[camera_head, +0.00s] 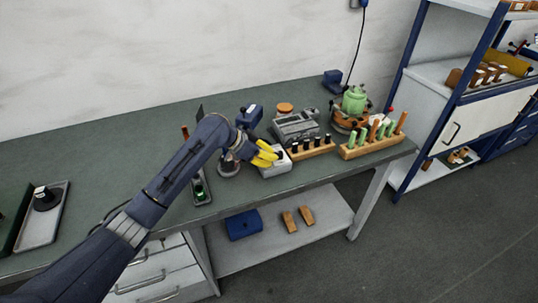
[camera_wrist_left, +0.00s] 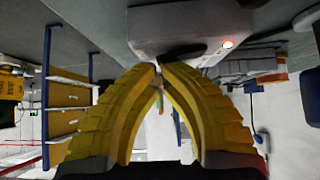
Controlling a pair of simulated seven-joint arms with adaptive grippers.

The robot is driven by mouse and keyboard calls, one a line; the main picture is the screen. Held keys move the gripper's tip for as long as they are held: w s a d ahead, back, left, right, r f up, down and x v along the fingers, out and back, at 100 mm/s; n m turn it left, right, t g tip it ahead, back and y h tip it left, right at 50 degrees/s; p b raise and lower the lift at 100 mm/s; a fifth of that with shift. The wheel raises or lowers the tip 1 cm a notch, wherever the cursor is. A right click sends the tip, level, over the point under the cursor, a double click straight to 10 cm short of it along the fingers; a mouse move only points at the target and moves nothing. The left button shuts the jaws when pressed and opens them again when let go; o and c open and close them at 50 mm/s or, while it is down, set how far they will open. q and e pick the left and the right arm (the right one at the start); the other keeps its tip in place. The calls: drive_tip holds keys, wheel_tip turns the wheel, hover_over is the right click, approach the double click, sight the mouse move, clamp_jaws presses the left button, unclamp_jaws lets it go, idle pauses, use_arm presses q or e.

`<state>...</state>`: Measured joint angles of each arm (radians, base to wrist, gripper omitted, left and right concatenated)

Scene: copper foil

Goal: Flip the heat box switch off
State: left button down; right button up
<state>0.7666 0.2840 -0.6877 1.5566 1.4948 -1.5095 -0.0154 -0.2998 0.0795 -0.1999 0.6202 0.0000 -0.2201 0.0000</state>
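The heat box (camera_head: 274,170) is a small white box near the front edge of the green-grey bench. In the left wrist view its pale casing (camera_wrist_left: 190,22) fills the top middle, with a dark switch lever (camera_wrist_left: 182,53) and a lit orange-red lamp (camera_wrist_left: 228,44). My left gripper (camera_head: 274,155) has yellow ribbed fingers and is at the box, partly covering it in the head view. In the wrist view its fingertips (camera_wrist_left: 160,68) come together just below the lever, with nothing held. Whether they touch the lever I cannot tell. My right gripper is not in view.
Close behind and right are a grey device (camera_head: 296,126), a wooden rack with dark-topped items (camera_head: 312,150), a rack of green and wooden handles (camera_head: 372,146) and a green pot (camera_head: 354,100). The bench's left middle is largely clear.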

use_arm(q)
drive_tip(key=shift+s+f, duration=0.1)
drive_tip(key=shift+f, duration=0.15)
drive_tip(key=shift+s+d+f, duration=0.1)
drive_tip(key=shift+t, duration=0.4)
drive_tip(key=shift+w, duration=0.2)
